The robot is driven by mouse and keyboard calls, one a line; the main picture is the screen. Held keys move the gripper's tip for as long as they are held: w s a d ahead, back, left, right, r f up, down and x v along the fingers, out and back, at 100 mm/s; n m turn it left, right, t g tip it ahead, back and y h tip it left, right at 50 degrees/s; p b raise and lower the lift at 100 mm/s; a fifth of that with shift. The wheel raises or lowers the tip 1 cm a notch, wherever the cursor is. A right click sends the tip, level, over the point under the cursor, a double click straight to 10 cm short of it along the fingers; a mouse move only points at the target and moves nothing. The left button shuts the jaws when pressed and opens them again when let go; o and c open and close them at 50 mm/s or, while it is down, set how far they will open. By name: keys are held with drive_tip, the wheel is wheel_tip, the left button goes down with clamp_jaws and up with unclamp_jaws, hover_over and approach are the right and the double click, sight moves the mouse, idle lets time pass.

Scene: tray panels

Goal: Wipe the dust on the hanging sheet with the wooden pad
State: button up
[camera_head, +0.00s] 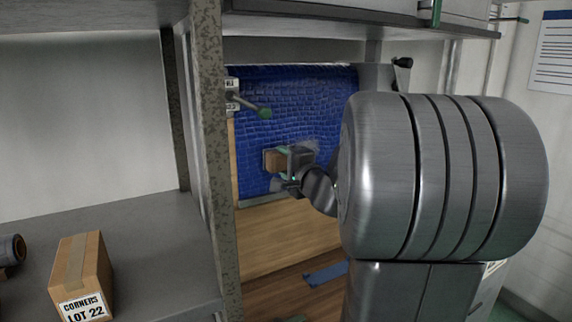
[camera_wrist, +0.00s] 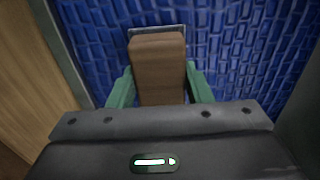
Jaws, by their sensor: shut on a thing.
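The hanging sheet (camera_head: 295,100) is blue with a brick-like pattern and hangs upright behind the shelf post. It fills the back of the wrist view (camera_wrist: 240,45). The wooden pad (camera_head: 274,160) is a brown block with a grey plate at its far end. My gripper (camera_head: 290,165) is shut on it, with green fingers on both sides in the wrist view (camera_wrist: 160,90). The pad's far end is at the sheet's lower part; I cannot tell whether it touches. Pale greyish patches (camera_head: 278,184), perhaps dust, show on the sheet near the gripper.
A speckled shelf post (camera_head: 214,150) stands left of the sheet, with a green-tipped rod (camera_head: 262,112) sticking out near it. A cardboard box (camera_head: 82,275) sits on the grey shelf (camera_head: 165,245). A wooden board (camera_head: 285,240) lies below the sheet.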

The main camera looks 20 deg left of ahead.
sight(318, 149)
drive_tip(key=shift+w+a, duration=0.35)
drive_tip(key=shift+a, duration=0.05)
drive_tip(key=shift+d, duration=0.1)
drive_tip(key=shift+w+d+b, duration=0.6)
drive_tip(key=shift+w+d, duration=0.6)
drive_tip(key=shift+w+d+b, duration=0.7)
drive_tip(key=shift+w+d, duration=0.95)
drive_tip(key=shift+w, duration=0.3)
drive_tip(key=shift+w+d+b, duration=0.65)
drive_tip(key=shift+w+d, duration=1)
drive_tip(key=shift+w, duration=0.3)
drive_tip(key=shift+s+a+b, duration=0.15)
drive_tip(key=shift+b, duration=0.2)
